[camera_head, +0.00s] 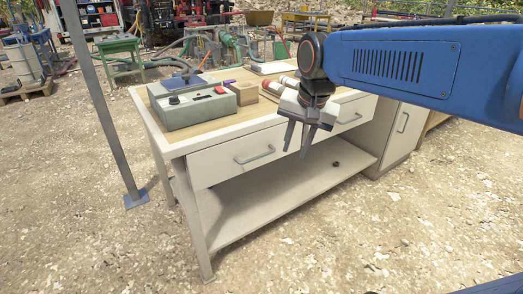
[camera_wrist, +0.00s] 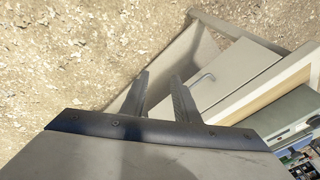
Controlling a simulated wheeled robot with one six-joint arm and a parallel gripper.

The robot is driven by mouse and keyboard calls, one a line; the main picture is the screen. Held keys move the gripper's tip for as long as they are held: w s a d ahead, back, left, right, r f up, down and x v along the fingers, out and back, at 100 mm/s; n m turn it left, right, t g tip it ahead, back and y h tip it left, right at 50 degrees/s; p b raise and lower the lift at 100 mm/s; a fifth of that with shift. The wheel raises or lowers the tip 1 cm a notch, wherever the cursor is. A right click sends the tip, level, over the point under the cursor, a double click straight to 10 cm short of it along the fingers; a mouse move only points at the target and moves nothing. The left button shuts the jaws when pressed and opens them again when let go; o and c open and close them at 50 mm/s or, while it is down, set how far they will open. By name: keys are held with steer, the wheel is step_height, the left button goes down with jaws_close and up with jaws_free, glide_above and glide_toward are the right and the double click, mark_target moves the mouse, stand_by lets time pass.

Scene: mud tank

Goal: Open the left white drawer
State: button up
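The left white drawer (camera_head: 235,155) is shut, set under the worktop at the front left of the white bench. Its grey bar handle (camera_head: 254,155) runs across its front. In the wrist view the drawer (camera_wrist: 238,75) lies beyond the fingers, with its handle (camera_wrist: 204,79) just right of the fingertips. My gripper (camera_head: 297,150) hangs in front of the bench, right of that handle and apart from it. Its two dark fingers (camera_wrist: 160,82) are spread with nothing between them, so it is open. The right drawer (camera_head: 350,116) is partly hidden behind my gripper.
A grey-green control box (camera_head: 190,108), a brown block (camera_head: 245,93) and red-and-white cylinders (camera_head: 283,88) stand on the worktop (camera_head: 232,124). A lower shelf (camera_head: 270,200) and a right cabinet (camera_head: 405,130) belong to the bench. A metal post (camera_head: 103,105) stands at left. Gravel in front is clear.

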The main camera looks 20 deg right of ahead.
steer(key=w+a+r+m+g, duration=0.1)
steer(key=w+r+m, duration=0.15)
steer(key=w, duration=0.55)
steer(key=w+a+r+m, duration=0.1)
steer(key=w+m, duration=0.3)
steer(key=w, duration=0.4)
glide_toward(262, 149)
steer(key=shift+m, duration=0.35)
steer(key=s+f, duration=0.1)
steer(key=f, duration=0.1)
steer(key=s+a+f, duration=0.1)
steer(key=f, duration=0.1)
steer(key=s+a+f, duration=0.1)
steer(key=f, duration=0.1)
steer(key=shift+f, duration=0.2)
jaws_close()
